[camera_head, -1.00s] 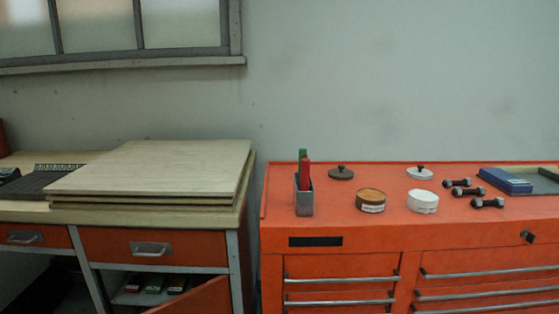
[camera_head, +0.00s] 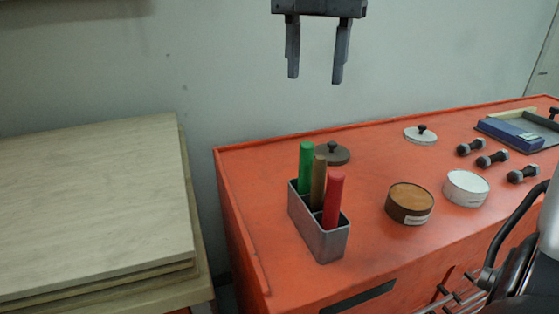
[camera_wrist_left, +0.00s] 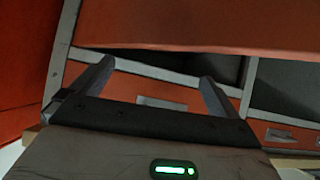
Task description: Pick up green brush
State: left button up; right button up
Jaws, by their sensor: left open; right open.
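The green brush (camera_head: 306,165) stands upright in a grey metal holder (camera_head: 320,240) on the red cabinet top; only its green handle shows above the rim. A brown handle (camera_head: 319,182) and a red handle (camera_head: 333,200) stand in the same holder. My right gripper (camera_head: 315,80) is at the top of the head view, fingers pointing down, open and empty, apart from the brush and higher in the picture. My left gripper (camera_wrist_left: 155,75) shows in the left wrist view, open and empty, before orange drawer fronts; the brush is not in that view.
On the red cabinet top (camera_head: 255,190) are a dark lid (camera_head: 333,155), a brown tin (camera_head: 409,205), a white tin (camera_head: 466,190), a white lid (camera_head: 420,137), small dark dumbbell-shaped parts (camera_head: 492,160) and a blue box (camera_head: 513,133). Stacked boards (camera_head: 95,210) lie left, across a gap.

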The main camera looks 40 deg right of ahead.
aim_at(307, 144)
jog(key=f, duration=0.9)
jog(key=shift+s+f, duration=0.1)
jog(key=shift+s, duration=0.1)
jog(key=shift+w+a+f+p, duration=0.15)
jog(key=shift+f+p, duration=0.1)
jog(key=shift+f, duration=0.8)
jog(key=shift+w+d+f+p, duration=0.1)
jog(key=shift+f+p, duration=0.15)
jog(key=shift+f, duration=0.8)
jog(key=shift+w+a+f+p, duration=0.15)
jog(key=shift+f+p, duration=0.1)
jog(key=shift+f, duration=0.8)
grip_shut()
